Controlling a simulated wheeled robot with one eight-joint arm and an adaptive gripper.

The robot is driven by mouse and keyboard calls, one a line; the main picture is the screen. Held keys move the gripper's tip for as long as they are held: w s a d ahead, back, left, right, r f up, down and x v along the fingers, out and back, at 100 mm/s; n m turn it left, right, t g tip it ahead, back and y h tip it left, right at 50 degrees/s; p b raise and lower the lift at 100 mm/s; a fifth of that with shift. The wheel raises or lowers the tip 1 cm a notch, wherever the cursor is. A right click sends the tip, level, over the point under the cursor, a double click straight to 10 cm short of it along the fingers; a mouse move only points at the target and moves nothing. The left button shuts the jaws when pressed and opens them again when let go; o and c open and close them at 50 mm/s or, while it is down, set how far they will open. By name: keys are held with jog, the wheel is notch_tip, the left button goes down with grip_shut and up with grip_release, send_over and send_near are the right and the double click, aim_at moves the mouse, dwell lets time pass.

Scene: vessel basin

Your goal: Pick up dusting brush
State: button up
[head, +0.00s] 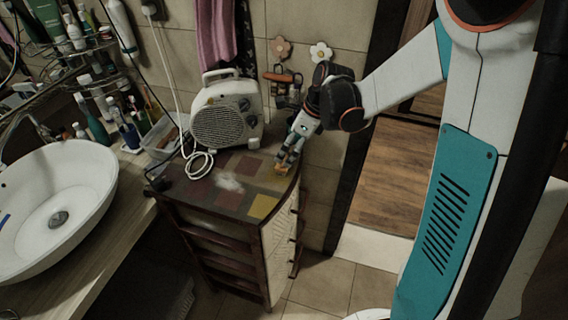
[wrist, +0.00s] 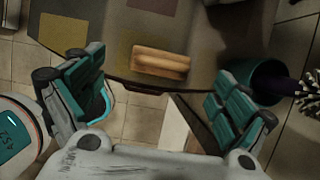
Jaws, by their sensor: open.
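A light-brown wooden oblong piece (wrist: 160,62), which looks like the back of the dusting brush, lies near the edge of the cabinet top in the wrist view. No bristles show. In the head view it is a small orange-brown spot (head: 282,169) at the cabinet's right edge, partly hidden by my fingers. My gripper (wrist: 158,84) is open, with one teal finger to the left and one to the right of the piece. The piece lies beyond the fingertips, in line with the gap. In the head view my gripper (head: 289,155) points down just above it.
The cabinet top (head: 205,195) also holds a white fan heater (head: 226,113) with a cable and a pale fluffy patch (head: 228,182). A basin (head: 55,215) and bottles stand left. A teal container (wrist: 262,76) with a purple spiky-ended item is right of my right finger.

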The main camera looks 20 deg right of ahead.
jog(key=shift+b+x, duration=0.9)
jog(key=shift+x, duration=1.8)
jog(key=shift+d, duration=0.15)
jog(key=c, duration=1.1)
